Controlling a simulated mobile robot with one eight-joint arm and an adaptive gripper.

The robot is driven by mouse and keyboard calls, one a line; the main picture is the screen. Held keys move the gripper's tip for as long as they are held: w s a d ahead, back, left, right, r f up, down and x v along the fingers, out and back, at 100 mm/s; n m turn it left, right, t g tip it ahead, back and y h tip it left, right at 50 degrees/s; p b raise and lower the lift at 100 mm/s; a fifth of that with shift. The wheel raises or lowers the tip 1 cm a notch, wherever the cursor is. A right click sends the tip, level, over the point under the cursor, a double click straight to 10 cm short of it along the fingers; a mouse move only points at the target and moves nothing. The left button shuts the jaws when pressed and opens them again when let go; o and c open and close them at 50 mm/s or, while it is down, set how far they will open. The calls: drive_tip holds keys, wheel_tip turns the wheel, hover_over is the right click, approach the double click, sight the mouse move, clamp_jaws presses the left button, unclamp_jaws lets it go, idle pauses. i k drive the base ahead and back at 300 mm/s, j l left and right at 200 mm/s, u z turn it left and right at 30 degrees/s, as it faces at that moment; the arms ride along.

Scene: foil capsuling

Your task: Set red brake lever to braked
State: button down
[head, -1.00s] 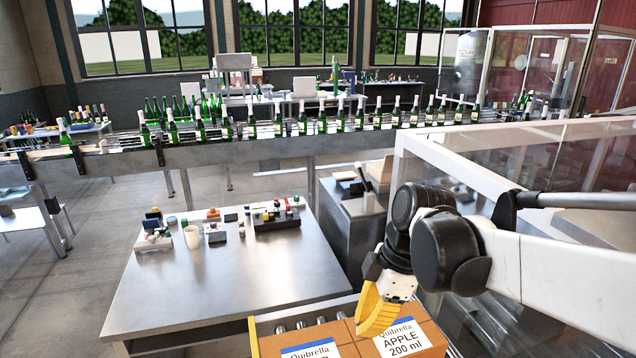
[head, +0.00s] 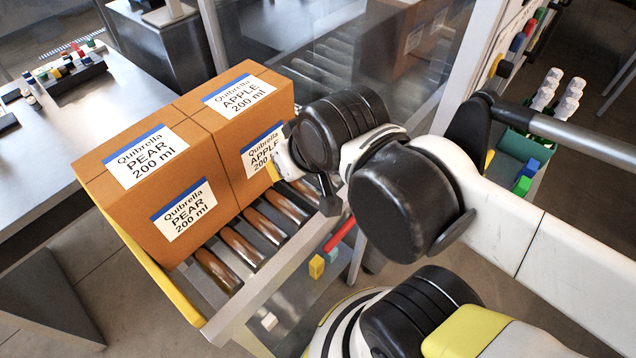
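A red bar (head: 340,235), which looks like the red brake lever, slants up to the right beside the near right side of the roller conveyor (head: 228,322). Which position it is set to I cannot tell. My gripper (head: 273,172) is at the right face of the APPLE carton, above the rollers and to the upper left of the red bar. Only a sliver of its yellow finger shows; my wrist hides the rest, so its opening is unclear. It is apart from the red bar in the picture.
A PEAR carton (head: 150,200) and an APPLE carton (head: 250,112) stand side by side on the rollers. A clear panel (head: 310,40) rises behind them. A steel table (head: 110,105) is at left.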

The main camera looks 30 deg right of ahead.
sight(335, 238)
drive_tip(key=k+j+u, duration=0.35)
drive_tip(key=k+j, duration=0.45)
drive_tip(key=j, duration=0.1)
